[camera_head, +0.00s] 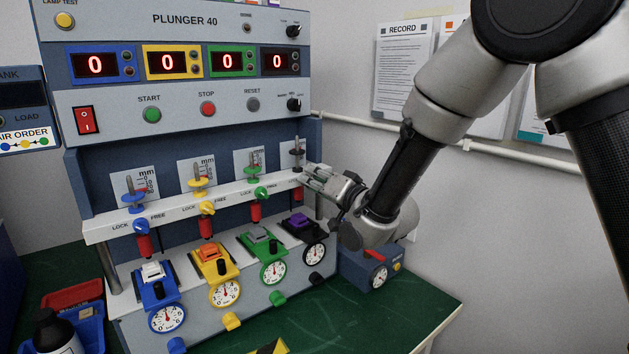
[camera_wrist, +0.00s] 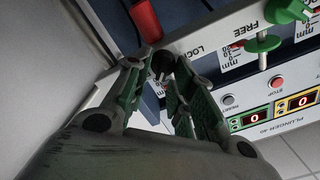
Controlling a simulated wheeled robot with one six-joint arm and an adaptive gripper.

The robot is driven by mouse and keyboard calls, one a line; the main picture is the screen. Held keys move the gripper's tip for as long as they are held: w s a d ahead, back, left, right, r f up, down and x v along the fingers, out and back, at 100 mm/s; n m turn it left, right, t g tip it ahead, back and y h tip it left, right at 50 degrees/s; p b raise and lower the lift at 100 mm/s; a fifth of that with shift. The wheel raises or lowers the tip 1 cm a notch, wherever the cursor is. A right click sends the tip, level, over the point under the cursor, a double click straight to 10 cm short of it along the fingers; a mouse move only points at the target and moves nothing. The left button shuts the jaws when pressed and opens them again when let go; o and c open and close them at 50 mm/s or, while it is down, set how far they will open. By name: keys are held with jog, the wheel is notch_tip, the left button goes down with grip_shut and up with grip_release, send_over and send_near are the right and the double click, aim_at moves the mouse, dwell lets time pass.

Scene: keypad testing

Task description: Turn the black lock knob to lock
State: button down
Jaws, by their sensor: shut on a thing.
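The black lock knob (camera_wrist: 163,62) is at the rightmost station of the test machine, on the white rail (camera_head: 224,190). In the wrist view it sits between my gripper's fingertips (camera_wrist: 165,68), and a LOCK label (camera_wrist: 193,50) is printed beside it. In the head view my gripper (camera_head: 304,181) reaches in from the right to the rail's right end and covers most of the knob. My gripper is shut on the knob. Which way the knob points cannot be told.
Green (camera_head: 262,193), yellow (camera_head: 207,207) and blue (camera_head: 141,226) lock knobs line the rail to the left. Dial gauges (camera_head: 273,272) and switch fixtures stand below. A small blue-grey box with a dial (camera_head: 368,278) stands under my wrist. The right wall is close.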

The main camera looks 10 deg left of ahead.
jog(key=shift+s+a+f+n, duration=0.1)
jog(key=shift+s+a+n, duration=0.1)
jog(key=shift+n, duration=2.75)
jog(key=shift+s+a+r+n, duration=0.15)
jog(key=shift+s+n, duration=0.1)
jog(key=shift+n, duration=2.65)
jog(key=shift+s+a+f+n, duration=0.15)
jog(key=shift+s+a+n, duration=0.05)
jog(key=shift+n, duration=2.75)
jog(key=c, duration=1.4)
grip_release()
jog(key=shift+c, duration=0.2)
